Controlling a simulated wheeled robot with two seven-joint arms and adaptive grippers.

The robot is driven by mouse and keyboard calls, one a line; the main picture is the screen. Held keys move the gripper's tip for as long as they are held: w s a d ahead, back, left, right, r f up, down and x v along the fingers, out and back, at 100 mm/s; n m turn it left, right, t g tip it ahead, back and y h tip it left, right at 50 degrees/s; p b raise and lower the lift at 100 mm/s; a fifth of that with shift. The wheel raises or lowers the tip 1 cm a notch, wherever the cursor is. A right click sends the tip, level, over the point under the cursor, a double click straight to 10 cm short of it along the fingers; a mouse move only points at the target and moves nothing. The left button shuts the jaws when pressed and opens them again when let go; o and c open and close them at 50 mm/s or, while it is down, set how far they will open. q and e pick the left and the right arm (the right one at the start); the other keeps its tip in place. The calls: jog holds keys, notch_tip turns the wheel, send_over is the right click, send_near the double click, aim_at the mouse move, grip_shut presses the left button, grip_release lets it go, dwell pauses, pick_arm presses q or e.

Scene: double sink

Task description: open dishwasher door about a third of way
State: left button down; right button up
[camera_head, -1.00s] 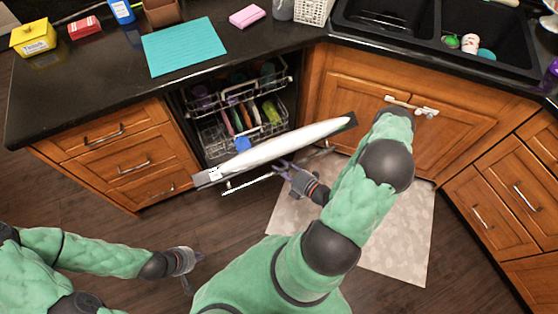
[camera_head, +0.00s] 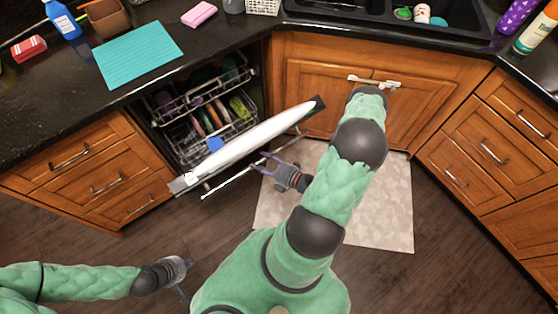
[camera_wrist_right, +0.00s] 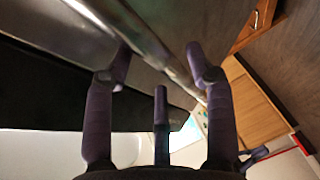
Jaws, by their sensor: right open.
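The dishwasher door (camera_head: 250,143) is tilted partly open, its white top edge leaning out from the cabinet front. Its long metal handle (camera_head: 222,185) runs along the outer face and shows in the right wrist view as a shiny bar (camera_wrist_right: 143,32). My right gripper (camera_head: 266,164) is at the handle's outer side, right of its middle. In the wrist view its fingers (camera_wrist_right: 158,62) are spread, with the bar passing across the space between their tips; I cannot tell whether they touch it. My left gripper (camera_head: 186,278) is empty over the floor at lower left, its fingers apart.
Racks with dishes (camera_head: 205,115) show inside the dishwasher. Drawers (camera_head: 95,175) stand to its left and a sink cabinet (camera_head: 310,95) to its right. A pale mat (camera_head: 385,205) lies on the floor. Open floor is in front of the door.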

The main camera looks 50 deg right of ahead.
jog(key=v, duration=1)
dwell(0.3)
jog(key=shift+a, duration=0.1)
